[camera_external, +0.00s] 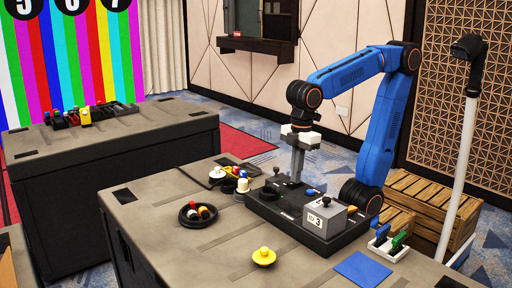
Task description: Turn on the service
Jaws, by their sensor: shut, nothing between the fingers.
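A black control panel (277,208) lies on the near case, at the foot of my blue arm. A small black knob (276,171) stands at its back left, and a blue button (310,192) sits near its middle. A grey box (338,219) with a black knob on top and a label reading 3 stands at its front right. My gripper (296,180) points down over the back of the panel, with its fingers shut and empty. I cannot tell if its tips touch the panel. No marking for the service is readable.
A black dish (186,219) of coloured pieces, a yellow knob (263,256), a blue square (362,269) and a white holder (388,250) with green and blue items surround the panel. A second case (108,146) stands behind left, wooden crates (431,201) at right. The case's front left is mostly clear.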

